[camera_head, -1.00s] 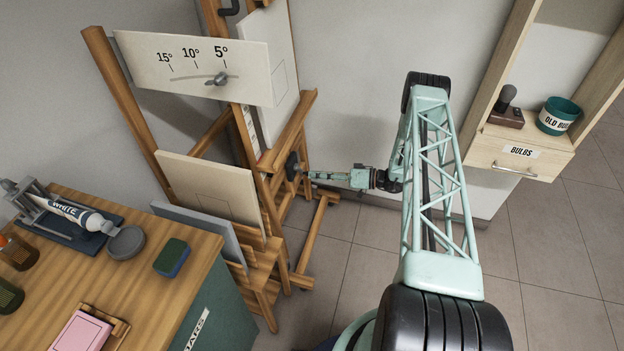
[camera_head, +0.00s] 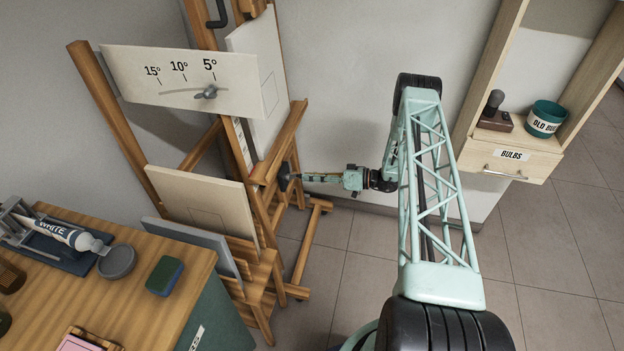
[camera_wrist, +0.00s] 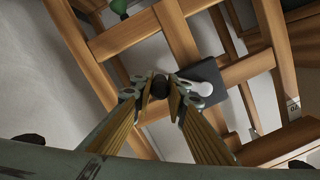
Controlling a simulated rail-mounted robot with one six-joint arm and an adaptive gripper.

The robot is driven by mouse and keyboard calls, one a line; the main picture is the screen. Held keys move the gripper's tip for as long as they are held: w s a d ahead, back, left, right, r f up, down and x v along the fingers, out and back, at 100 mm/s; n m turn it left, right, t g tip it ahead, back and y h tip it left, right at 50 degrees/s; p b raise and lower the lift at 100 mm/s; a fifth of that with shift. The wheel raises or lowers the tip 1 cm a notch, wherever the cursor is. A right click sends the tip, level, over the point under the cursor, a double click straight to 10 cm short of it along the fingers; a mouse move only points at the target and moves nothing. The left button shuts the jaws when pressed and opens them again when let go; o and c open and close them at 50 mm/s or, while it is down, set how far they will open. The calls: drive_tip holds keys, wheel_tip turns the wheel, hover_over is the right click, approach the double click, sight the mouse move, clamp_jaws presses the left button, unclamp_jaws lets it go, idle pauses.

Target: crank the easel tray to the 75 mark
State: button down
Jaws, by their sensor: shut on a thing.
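The wooden easel (camera_head: 294,120) stands against the wall in the head view. A pale scale strip (camera_head: 241,145) runs along its mast; its marks are too small to read there. A ledge that looks like the tray (camera_head: 268,172) crosses the easel beside the strip. My gripper (camera_head: 295,177) reaches in from the right at a dark plate (camera_head: 283,178) on the easel's side. In the wrist view, my gripper (camera_wrist: 160,90) is shut on the dark crank knob (camera_wrist: 160,83). A pale crank arm (camera_wrist: 197,87) runs from there toward the dark plate. The fingers partly hide the knob.
A tilt board (camera_head: 185,80) with degree marks is at the upper left. A canvas panel (camera_head: 200,205) leans at the easel's front. The workbench (camera_head: 130,290) stands at lower left, the bulbs shelf (camera_head: 510,160) at right.

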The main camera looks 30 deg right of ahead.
drive_tip(key=shift+w+d+r, duration=0.1)
drive_tip(key=shift+d, duration=0.15)
drive_tip(key=c, duration=2.7)
unclamp_jaws()
drive_tip(key=shift+o, duration=0.8)
drive_tip(key=shift+a, duration=0.1)
drive_tip(key=shift+s, duration=0.2)
drive_tip(key=v, duration=1.2)
drive_tip(key=shift+w, duration=0.1)
